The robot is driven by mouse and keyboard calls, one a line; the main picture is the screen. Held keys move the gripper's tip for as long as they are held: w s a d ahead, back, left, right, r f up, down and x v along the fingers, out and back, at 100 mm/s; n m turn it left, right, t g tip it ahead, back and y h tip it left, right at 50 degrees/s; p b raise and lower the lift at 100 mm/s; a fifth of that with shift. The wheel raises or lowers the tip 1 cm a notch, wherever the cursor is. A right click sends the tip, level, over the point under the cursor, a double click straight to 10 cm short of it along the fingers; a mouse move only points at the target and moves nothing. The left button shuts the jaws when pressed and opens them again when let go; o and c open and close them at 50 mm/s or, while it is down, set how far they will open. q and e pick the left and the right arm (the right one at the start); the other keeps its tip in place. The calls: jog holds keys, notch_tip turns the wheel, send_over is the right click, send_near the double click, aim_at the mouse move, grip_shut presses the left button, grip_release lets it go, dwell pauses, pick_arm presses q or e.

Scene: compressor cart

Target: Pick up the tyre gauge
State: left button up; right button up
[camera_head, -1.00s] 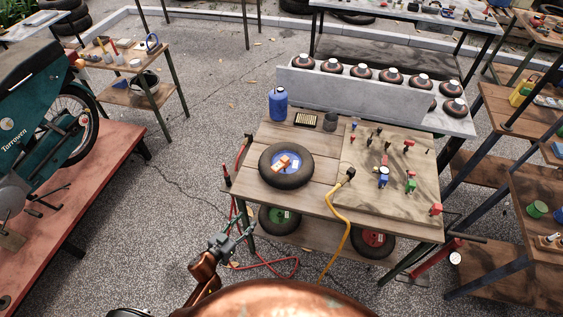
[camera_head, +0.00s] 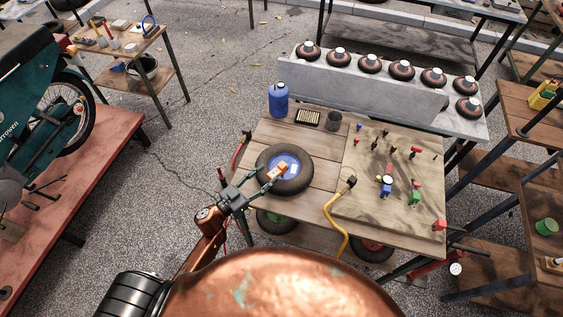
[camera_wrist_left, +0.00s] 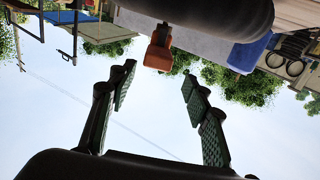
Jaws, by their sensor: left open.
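An orange block-like piece (camera_head: 278,170), which looks like the tyre gauge, lies on the blue hub of a black tyre (camera_head: 292,184) on the wooden cart top. Its fine details are too small to tell. My left gripper (camera_head: 265,179) is open and empty, its fingers at the tyre's near left edge and pointing toward the orange piece. In the left wrist view the orange piece (camera_wrist_left: 158,48) shows beyond the gap between the two spread fingers (camera_wrist_left: 158,88), apart from them, with the dark tyre (camera_wrist_left: 215,14) beside it. My right gripper is not in view.
A yellow hose (camera_head: 333,218) and a board (camera_head: 390,205) with several small fittings lie to the right. More wheels sit on the lower shelf.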

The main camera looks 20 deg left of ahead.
aim_at(279, 168)
pick_arm(q)
jog(key=shift+w+d, duration=0.15)
jog(key=shift+w, duration=0.15)
jog(key=x, duration=0.2)
jog(key=shift+w+d, duration=0.2)
jog(key=shift+d, duration=0.1)
jog(key=x, duration=0.3)
jog(key=shift+w+d+f, duration=0.15)
jog(key=shift+d+f, duration=0.1)
jog(key=shift+d, duration=0.1)
jog(key=shift+w+d, duration=0.2)
jog(key=shift+w, duration=0.2)
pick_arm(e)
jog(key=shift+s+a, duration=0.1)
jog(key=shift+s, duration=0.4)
pick_arm(q)
jog(key=shift+c, duration=0.5)
jog(key=c, duration=0.5)
grip_shut()
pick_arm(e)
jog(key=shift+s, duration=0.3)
